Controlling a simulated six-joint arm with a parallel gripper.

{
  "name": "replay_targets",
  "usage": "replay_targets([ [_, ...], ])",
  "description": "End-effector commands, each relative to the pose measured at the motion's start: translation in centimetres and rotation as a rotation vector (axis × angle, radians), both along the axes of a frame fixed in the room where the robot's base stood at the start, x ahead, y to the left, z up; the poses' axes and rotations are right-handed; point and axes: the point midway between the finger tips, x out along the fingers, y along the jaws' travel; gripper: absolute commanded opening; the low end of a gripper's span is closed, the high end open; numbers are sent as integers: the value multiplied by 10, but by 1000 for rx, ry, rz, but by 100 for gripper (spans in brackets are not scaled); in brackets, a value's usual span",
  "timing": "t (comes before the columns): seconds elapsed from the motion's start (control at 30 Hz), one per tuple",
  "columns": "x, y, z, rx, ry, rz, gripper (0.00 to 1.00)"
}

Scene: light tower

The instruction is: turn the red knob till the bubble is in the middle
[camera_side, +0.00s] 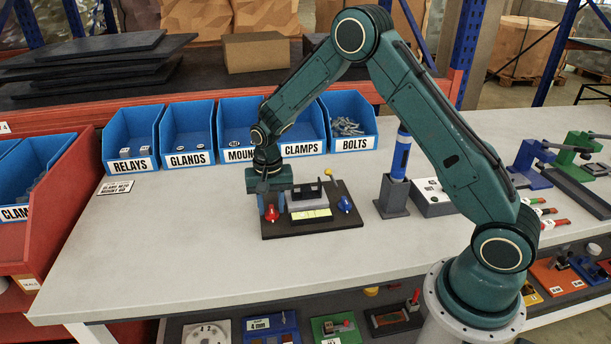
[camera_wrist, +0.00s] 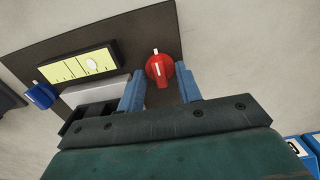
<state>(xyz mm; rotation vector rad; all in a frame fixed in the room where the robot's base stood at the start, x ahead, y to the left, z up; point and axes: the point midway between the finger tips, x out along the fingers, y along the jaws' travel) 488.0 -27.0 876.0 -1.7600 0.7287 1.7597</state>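The red knob (camera_side: 271,215) sits at the left front of a dark plate (camera_side: 330,226); it also shows in the wrist view (camera_wrist: 163,73), its white mark pointing away from my gripper. A yellow-green bubble vial (camera_side: 299,216) lies beside it. In the wrist view the vial (camera_wrist: 70,70) has dark tick marks, and its pale bubble (camera_wrist: 93,64) is off the middle, toward the red knob. A blue knob (camera_side: 344,204) is at the vial's other end. My gripper (camera_side: 271,204) is open, its blue fingers on either side of the red knob; I cannot tell whether they touch it.
A block with dark parts on top (camera_side: 308,196) and a yellow-tipped stick (camera_side: 329,173) stand behind the vial. Blue bins (camera_side: 188,138) line the back. A blue tool in a grey holder (camera_side: 393,197) stands to the right.

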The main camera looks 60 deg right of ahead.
Motion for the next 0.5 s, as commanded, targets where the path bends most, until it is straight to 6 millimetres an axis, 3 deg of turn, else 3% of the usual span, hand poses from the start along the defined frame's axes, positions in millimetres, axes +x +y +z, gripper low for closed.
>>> replay_targets([
  [0.07, 0, 0, 0, 0, 0, 0, 33],
  [0.23, 0, 0, 0, 0, 0, 0, 0],
  [0.5, 0, 0, 0, 0, 0, 7, 0],
])
